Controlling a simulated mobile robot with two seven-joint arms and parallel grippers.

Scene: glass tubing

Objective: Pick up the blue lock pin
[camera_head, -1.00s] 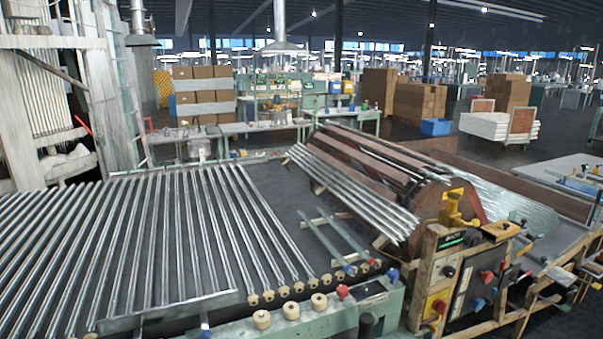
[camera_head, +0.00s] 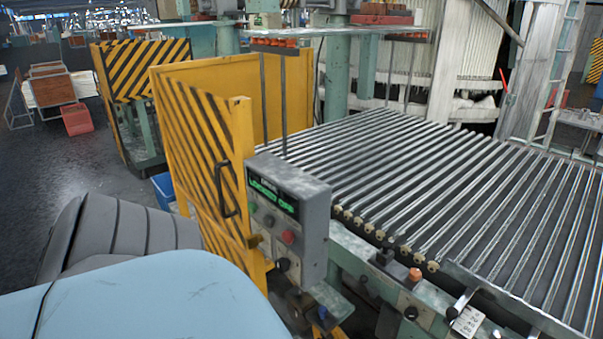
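A grey control box (camera_head: 300,225) with a green lit display (camera_head: 270,195), a red button (camera_head: 288,237) and dark knobs stands near the middle. It is beside a yellow guard panel with black stripes (camera_head: 205,140) and a dark handle (camera_head: 228,190). A small yellow part, too small to identify, shows below the box. Neither of my grippers is in view.
A blue bin (camera_head: 163,188) stands behind the guard, and a red crate (camera_head: 77,119) farther left. Dark floor (camera_head: 60,165) is open at left.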

